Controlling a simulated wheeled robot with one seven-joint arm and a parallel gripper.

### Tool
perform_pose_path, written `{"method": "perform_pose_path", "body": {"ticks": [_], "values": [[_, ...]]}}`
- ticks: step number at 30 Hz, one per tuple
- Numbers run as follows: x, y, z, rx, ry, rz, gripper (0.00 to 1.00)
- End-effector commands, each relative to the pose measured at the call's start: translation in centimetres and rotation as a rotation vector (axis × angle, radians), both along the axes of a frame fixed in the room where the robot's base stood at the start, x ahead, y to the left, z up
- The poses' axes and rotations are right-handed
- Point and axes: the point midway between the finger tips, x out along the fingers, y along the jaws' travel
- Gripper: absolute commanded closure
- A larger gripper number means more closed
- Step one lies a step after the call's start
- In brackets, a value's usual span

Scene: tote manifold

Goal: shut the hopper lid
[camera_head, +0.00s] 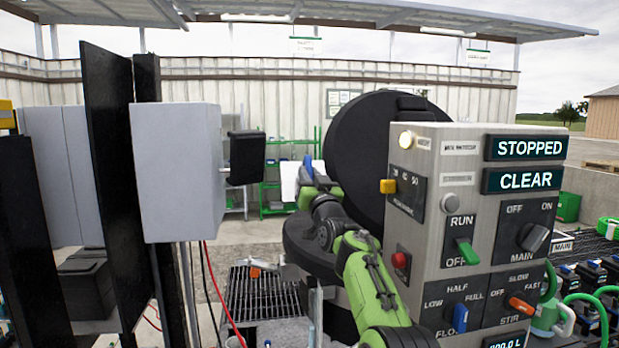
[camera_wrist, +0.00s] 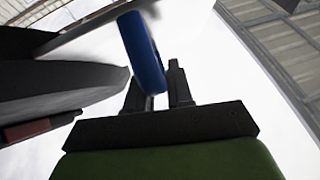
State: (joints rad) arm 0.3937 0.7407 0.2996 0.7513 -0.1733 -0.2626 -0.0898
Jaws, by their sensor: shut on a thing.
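The hopper lid (camera_head: 350,135) is a large round black disc, standing raised and tilted behind the control panel in the head view. A black round body (camera_head: 305,250), which looks like the hopper, is below it, mostly hidden by my green arm. My gripper (camera_head: 312,178) is at the lid's left edge. A blue handle (camera_head: 308,165) shows there, small and partly covered. In the wrist view the blue handle (camera_wrist: 142,50) stands between the dark fingers of my gripper (camera_wrist: 156,85), which is shut on it. A dark edge (camera_wrist: 60,85) at left may be the lid.
The grey control panel (camera_head: 450,215) stands close right of my arm, with displays reading STOPPED and CLEAR. A grey box (camera_head: 178,170) on a dark post is at left. Green shelving (camera_head: 290,165) stands behind.

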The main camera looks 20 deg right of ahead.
Motion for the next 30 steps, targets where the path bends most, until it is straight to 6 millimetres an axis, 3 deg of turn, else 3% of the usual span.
{"method": "perform_pose_path", "body": {"ticks": [8, 15, 29, 30], "values": [[1.8, -0.3, 0.1, 0.018, 0.095, 0.001, 1.00], [4.2, -0.8, -1.4, 0.044, 0.225, 0.000, 1.00], [4.5, -0.9, -1.9, 0.053, 0.258, -0.001, 1.00], [4.5, -0.9, -1.9, 0.053, 0.258, -0.001, 0.77]]}}
